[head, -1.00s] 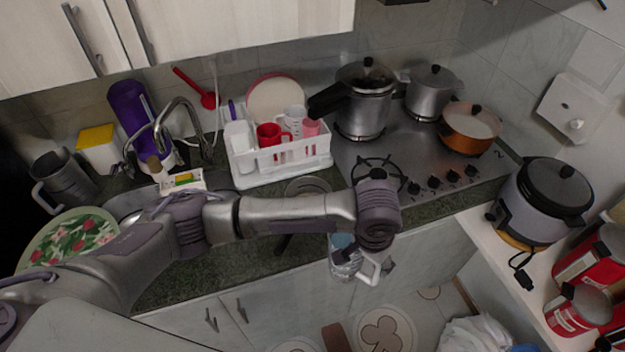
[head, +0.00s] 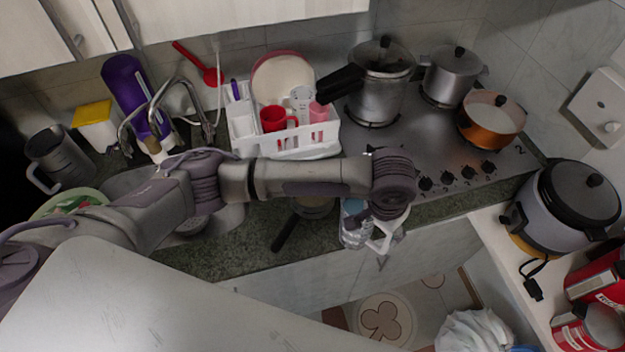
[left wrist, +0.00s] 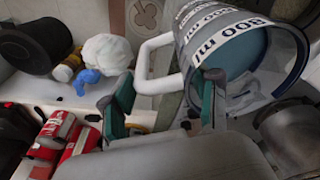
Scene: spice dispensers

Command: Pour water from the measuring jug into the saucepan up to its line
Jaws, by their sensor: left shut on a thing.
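The clear measuring jug (head: 353,222) hangs in front of the counter edge in the head view, with bluish water in it. Its white handle (head: 385,238) is held by my left gripper (head: 386,222), which is shut on it. The left wrist view shows the jug (left wrist: 245,45) close up with an 800 ml mark, and my left fingers (left wrist: 163,100) at its handle. A small pan with a dark handle (head: 289,232), seemingly the saucepan, sits on the counter left of the jug. My forearm hides part of it, and its line is not visible. My right gripper is not in view.
The hob (head: 440,150) behind holds a pressure cooker (head: 380,90), a steel pot (head: 449,78) and a copper pot (head: 490,125). A white dish rack (head: 300,148) stands behind my forearm. A rice cooker (head: 565,205) is at the right.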

